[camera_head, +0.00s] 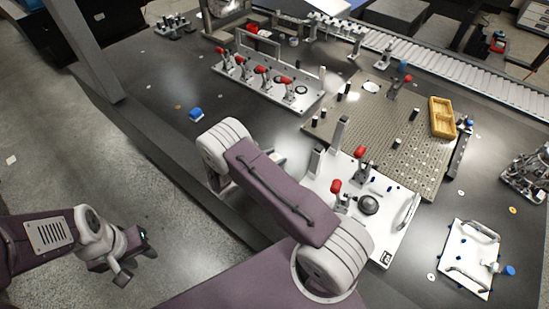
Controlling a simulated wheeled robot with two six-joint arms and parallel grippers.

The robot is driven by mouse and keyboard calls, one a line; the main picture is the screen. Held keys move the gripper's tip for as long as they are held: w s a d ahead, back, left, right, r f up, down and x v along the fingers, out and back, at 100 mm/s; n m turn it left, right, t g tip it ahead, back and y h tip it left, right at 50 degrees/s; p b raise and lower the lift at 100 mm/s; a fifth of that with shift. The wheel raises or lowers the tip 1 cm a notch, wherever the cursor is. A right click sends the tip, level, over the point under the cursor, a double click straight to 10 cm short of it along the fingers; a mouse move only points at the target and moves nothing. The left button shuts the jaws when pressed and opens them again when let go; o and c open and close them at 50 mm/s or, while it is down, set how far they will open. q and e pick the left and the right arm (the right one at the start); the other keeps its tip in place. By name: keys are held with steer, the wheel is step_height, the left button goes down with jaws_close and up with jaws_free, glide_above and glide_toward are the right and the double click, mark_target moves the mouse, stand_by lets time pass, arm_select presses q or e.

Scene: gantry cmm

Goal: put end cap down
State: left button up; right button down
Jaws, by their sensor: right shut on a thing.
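My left gripper (137,264) hangs at the lower left, over the floor and off the table; its two fingers are apart with nothing between them. My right arm crosses the middle of the view, and only a grey piece of my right gripper (274,158) shows beyond the forearm, over the dark table. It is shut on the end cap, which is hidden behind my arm. A white fixture plate (399,237) with red-handled clamps (360,153) and a dark round part (368,204) lies right of my forearm.
A perforated metal plate (425,165) carries a yellow tray (442,118) and several black posts. A longer white fixture (262,88) with red clamps stands behind. A white handled plate (468,258) lies at lower right.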

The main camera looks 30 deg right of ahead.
steer(key=c, duration=0.7)
jaws_free()
steer(key=shift+f, duration=0.1)
steer(key=shift+c, duration=0.2)
